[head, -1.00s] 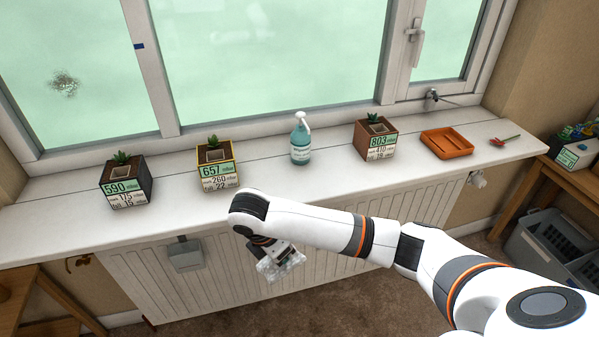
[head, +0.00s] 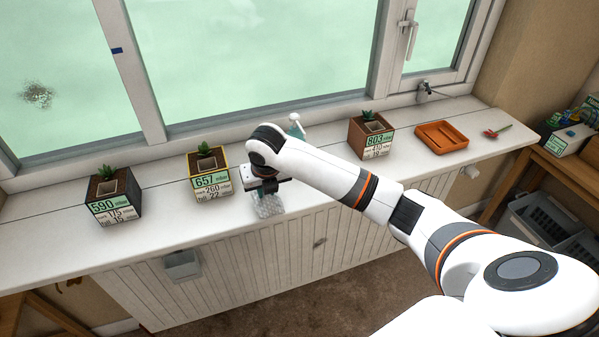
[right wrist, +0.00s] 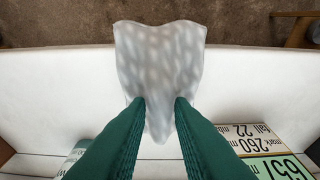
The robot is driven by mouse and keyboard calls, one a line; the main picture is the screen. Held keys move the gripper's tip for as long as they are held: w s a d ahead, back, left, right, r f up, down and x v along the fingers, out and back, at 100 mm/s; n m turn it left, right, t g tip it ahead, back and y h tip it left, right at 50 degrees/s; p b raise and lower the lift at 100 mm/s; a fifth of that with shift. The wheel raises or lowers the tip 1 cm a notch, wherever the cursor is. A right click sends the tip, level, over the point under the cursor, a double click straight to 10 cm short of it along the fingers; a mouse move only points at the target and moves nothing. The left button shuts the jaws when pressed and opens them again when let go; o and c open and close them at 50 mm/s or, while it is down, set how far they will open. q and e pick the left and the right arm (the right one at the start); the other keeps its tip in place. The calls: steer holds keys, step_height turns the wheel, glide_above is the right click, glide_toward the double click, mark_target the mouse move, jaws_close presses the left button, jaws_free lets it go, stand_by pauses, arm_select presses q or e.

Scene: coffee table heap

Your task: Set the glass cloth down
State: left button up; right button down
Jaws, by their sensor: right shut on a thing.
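The glass cloth (right wrist: 160,62) is pale grey-white with a spotted pattern. In the right wrist view it hangs between the two green fingertips of my right gripper (right wrist: 160,108), which is shut on its edge. In the head view the cloth (head: 267,207) shows below my right gripper (head: 266,187), over the front edge of the white windowsill (head: 330,165). I cannot tell whether the cloth touches the sill. My left gripper is not in view.
A planter marked 657 (head: 209,175) stands just left of my right gripper. A spray bottle (head: 296,127) is mostly hidden behind my arm. Planters marked 590 (head: 113,195) and 803 (head: 370,137), and an orange tray (head: 441,137), stand along the sill.

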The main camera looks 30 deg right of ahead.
steer(key=w+d, duration=0.1)
steer(key=d, duration=0.3)
steer(key=w+d+p, duration=0.1)
steer(key=d, duration=0.2)
steer(key=w+d, duration=0.1)
steer(key=d, duration=0.3)
steer(key=shift+d+p, duration=0.35)
steer(key=shift+p, duration=0.05)
steer(key=f, duration=0.1)
steer(key=f+p, duration=0.1)
steer(key=shift+d+f, duration=0.35)
steer(key=shift+f, duration=0.45)
steer(key=shift+f, duration=0.1)
steer(key=c, duration=1.3)
jaws_free()
steer(key=shift+o, duration=0.2)
steer(key=v, duration=1.2)
steer(key=shift+b, duration=0.45)
steer(key=shift+w, duration=0.1)
